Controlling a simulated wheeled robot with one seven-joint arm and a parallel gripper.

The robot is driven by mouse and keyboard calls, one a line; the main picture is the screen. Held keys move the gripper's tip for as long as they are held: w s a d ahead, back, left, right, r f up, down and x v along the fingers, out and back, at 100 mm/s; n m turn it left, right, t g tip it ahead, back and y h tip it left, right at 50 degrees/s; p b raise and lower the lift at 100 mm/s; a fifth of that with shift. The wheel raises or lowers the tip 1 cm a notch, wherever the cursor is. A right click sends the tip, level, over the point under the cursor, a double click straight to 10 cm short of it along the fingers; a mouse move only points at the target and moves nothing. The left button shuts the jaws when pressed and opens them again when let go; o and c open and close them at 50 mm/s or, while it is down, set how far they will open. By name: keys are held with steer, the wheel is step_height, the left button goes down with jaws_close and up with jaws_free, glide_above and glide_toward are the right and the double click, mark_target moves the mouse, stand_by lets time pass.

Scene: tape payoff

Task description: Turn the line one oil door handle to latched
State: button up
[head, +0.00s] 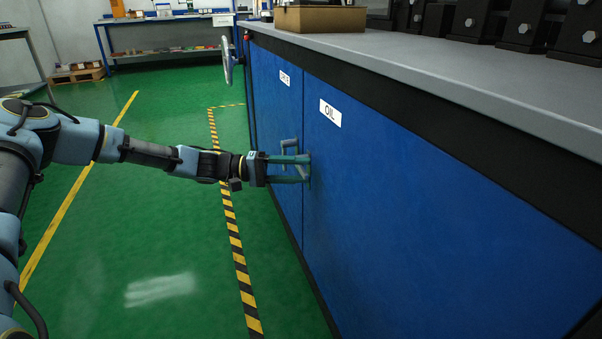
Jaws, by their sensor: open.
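The oil door (400,200) is a blue panel on the side of the long machine, marked by a white OIL label (330,113). Its grey handle (291,146) is near the door's left edge, partly hidden by my fingers. My gripper (305,168) reaches in from the left with its fingers spread, one above the other, at the handle. The fingers are open around or beside the handle; I cannot tell whether they touch it. The handle's exact angle is hard to make out behind the fingers.
Another labelled blue door (273,110) is just left of the oil door. A handwheel (227,60) sticks out farther along the machine. The grey top (400,48) overhangs the doors. The green floor (160,240) beside the machine is clear. A workbench (165,22) stands at the back.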

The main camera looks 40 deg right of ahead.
steer(key=shift+s+d, duration=0.25)
steer(key=shift+s, duration=0.05)
steer(key=shift+c, duration=0.3)
jaws_close()
stand_by(1.0)
